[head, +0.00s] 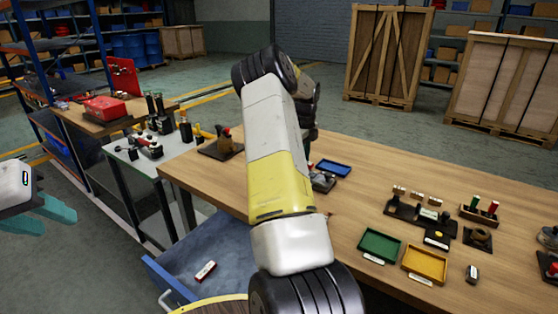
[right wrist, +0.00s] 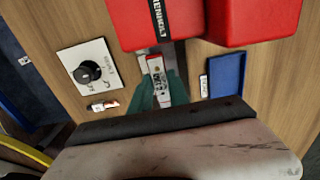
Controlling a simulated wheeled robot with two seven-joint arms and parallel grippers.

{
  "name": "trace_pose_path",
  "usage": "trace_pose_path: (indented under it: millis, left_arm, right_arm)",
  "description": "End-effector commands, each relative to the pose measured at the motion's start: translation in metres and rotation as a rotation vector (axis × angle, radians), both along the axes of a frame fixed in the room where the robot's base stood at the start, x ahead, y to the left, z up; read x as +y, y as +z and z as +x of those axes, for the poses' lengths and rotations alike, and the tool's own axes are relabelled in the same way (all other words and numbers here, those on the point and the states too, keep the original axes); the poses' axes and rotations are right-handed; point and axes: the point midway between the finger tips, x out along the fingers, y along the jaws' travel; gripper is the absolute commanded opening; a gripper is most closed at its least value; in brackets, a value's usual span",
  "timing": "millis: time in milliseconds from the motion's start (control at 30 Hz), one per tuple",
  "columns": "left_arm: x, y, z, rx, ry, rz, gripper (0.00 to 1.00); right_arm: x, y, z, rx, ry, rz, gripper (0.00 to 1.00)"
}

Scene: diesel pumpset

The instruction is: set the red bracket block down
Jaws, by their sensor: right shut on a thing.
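In the right wrist view, bright red block shapes fill the top. The one in line with my fingers, with a black lettered strip, I take as the red bracket block (right wrist: 132,24). My right gripper (right wrist: 161,82) has its teal fingers shut just below the red, with a white-and-red labelled piece between them. How the parts join is unclear. In the head view my right arm hides this gripper and most of what it holds, above the wooden table (head: 350,226). My left gripper (head: 48,214) is open and empty at the left edge.
A blue tray (right wrist: 226,76) lies beside my right gripper; it also shows in the head view (head: 334,169). Green (head: 380,246) and yellow (head: 425,265) trays lie near the front edge. Several small parts occupy the right side. Bare wood shows between them.

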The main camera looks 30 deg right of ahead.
Motion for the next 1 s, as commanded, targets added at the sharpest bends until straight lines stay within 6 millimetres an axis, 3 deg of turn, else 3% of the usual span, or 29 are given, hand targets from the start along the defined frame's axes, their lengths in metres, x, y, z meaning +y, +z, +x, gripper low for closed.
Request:
trace_pose_path:
  millis: [133,367,733,767,833,1000]
  left_arm:
    - [0.000,0.000,0.000,0.000,0.000,0.000,0.36]
    - [0.000,0.000,0.000,0.000,0.000,0.000,0.36]
    - [0.000,0.000,0.000,0.000,0.000,0.000,0.36]
    - [0.000,0.000,0.000,0.000,0.000,0.000,0.36]
    - [0.000,0.000,0.000,0.000,0.000,0.000,0.36]
    - [0.000,0.000,0.000,0.000,0.000,0.000,0.36]
  right_arm:
    - [-0.009,-0.001,0.004,0.000,0.000,-0.001,0.00]
    - [-0.006,-0.035,0.004,0.001,0.000,0.002,0.00]
    - [-0.007,-0.039,0.004,-0.001,0.000,0.000,0.00]
    - [-0.007,-0.039,0.004,-0.001,0.001,0.000,0.27]
    - [-0.007,-0.039,0.004,-0.001,0.000,0.000,0.41]
    - [-0.007,-0.039,0.004,-0.001,0.000,0.000,0.43]
